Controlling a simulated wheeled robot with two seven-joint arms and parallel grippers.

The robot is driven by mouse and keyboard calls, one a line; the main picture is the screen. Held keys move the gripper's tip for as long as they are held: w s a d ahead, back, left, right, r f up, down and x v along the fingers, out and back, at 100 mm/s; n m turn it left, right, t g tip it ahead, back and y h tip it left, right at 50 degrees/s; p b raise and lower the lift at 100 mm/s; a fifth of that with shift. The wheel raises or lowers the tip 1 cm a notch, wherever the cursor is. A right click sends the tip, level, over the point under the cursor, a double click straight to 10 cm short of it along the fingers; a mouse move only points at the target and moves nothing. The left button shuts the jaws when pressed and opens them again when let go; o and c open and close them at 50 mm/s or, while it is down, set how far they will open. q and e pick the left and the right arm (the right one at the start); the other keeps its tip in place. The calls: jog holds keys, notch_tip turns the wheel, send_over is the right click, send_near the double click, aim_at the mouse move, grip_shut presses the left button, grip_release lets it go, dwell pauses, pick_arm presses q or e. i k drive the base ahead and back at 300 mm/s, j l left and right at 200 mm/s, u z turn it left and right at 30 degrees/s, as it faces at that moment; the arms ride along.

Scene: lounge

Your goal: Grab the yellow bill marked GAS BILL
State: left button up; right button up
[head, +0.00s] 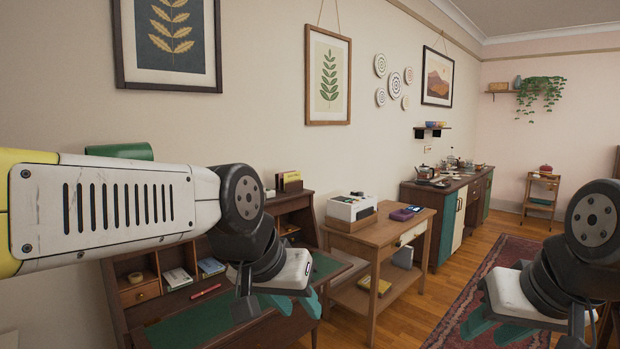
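No GAS BILL marking is readable in the head view. A small yellow item (291,177) stands in a brown holder (280,184) on top of the writing desk (305,200), too small to identify. My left gripper (292,302) hangs in front of the desk, its teal fingers apart with nothing seen between them. My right gripper (505,328) is at the lower right above the rug, its teal fingers also apart and seemingly empty. My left forearm hides part of the desk and wall.
The desk has pale papers (178,278) and a red pen (206,291). A side table (372,238) holds a white printer (352,207) and a purple item (402,214), with a yellow item (374,285) on its lower shelf. A cabinet (446,218) stands beyond. Wooden floor and rug (490,268) lie to the right.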

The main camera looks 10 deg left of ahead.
aim_at(293, 176)
jog(key=i+u, duration=0.1)
jog(key=u, duration=0.35)
jog(key=i+u, duration=0.1)
jog(key=u, duration=0.35)
jog(key=l+u, duration=0.1)
jog(key=u, duration=0.35)
jog(key=i+l+u, duration=0.35)
jog(key=l, duration=0.3)
jog(key=i+l+u, duration=0.4)
jog(key=l, duration=0.35)
jog(key=i+l+u, duration=0.15)
jog(key=l, duration=0.2)
jog(key=l+u, duration=0.2)
jog(key=l, duration=0.25)
